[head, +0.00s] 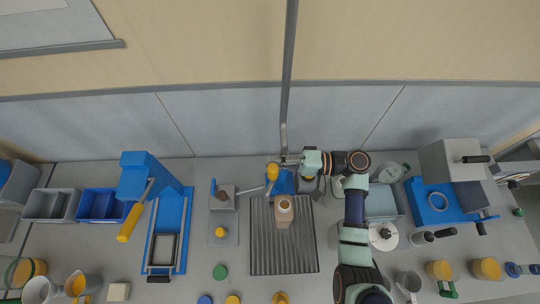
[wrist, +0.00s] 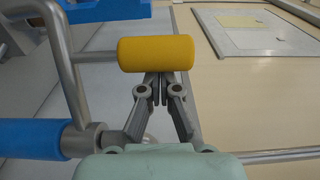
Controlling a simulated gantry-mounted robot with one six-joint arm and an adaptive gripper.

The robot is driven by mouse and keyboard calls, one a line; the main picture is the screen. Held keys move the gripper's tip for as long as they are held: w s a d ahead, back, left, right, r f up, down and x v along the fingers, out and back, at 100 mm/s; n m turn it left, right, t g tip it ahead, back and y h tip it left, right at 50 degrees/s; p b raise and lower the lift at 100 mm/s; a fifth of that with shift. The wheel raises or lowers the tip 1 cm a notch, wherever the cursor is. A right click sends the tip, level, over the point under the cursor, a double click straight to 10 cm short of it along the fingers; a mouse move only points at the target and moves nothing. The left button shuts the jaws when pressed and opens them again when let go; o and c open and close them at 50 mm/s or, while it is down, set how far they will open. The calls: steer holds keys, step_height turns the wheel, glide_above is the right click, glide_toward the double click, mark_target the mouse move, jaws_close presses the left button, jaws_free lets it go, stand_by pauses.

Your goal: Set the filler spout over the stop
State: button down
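I cannot tell which part is the filler spout, and I cannot make out the stop. A yellow cylindrical handle (wrist: 156,53) on a bent grey rod (wrist: 66,80) lies across my fingertips in the wrist view. In the head view the yellow handle (head: 272,171) is beside a blue part (head: 283,183). My gripper (wrist: 157,88) has its fingertips nearly together at the handle's lower edge. The handle hides their ends, so contact is unclear; the fingers are not around it.
A tan-topped container (head: 285,206) stands on a ribbed grey mat (head: 283,250) below the gripper. A blue fixture with a yellow lever (head: 130,222) stands at left. A blue-based machine (head: 438,201) stands at right. Cups and jars line the front edge.

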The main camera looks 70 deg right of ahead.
steer(key=shift+s, duration=0.7)
steer(key=shift+s+r+p, duration=0.1)
steer(key=shift+s+p, duration=0.1)
steer(key=shift+p, duration=0.1)
stand_by(1.4)
